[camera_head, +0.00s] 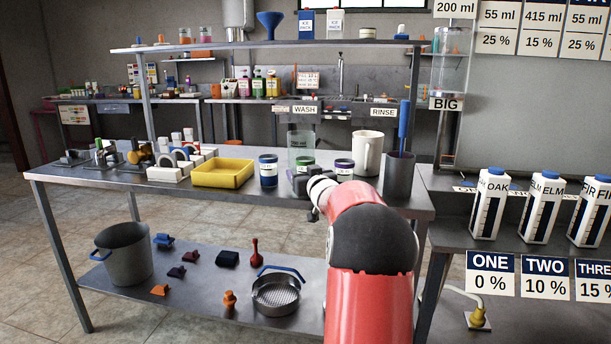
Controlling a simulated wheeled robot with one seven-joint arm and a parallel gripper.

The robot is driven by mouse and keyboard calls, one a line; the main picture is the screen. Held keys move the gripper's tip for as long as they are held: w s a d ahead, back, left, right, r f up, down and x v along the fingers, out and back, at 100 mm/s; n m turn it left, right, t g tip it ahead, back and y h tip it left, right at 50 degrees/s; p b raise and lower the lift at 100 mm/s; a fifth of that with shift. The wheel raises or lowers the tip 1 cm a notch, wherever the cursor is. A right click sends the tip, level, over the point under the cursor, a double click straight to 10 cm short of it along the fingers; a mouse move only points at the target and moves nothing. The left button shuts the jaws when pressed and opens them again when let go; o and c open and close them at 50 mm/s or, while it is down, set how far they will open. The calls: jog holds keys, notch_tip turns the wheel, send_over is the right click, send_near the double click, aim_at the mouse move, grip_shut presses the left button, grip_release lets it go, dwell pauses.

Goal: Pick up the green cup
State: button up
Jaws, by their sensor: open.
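A small cup with a green band (305,161) stands on the steel table, between a blue-banded cup (268,171) and a purple-banded cup (344,167). Only its upper part shows; my gripper hides the rest. A clear, pale green-tinted container (301,140) stands just behind it. My gripper (301,180) is at the end of my red and black arm, directly in front of the green-banded cup in this view. It is open, and its fingers are partly hidden by my wrist. I cannot tell whether it touches the cup.
A yellow tray (222,174) lies to the left. A white pitcher (367,152) and a dark grey holder (399,175) with a blue-handled tool stand to the right. An overhead shelf (270,44) spans above. The lower shelf carries a grey bucket (124,254) and a strainer (276,294).

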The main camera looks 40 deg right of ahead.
jog(key=c, duration=1.1)
jog(key=shift+r, duration=0.15)
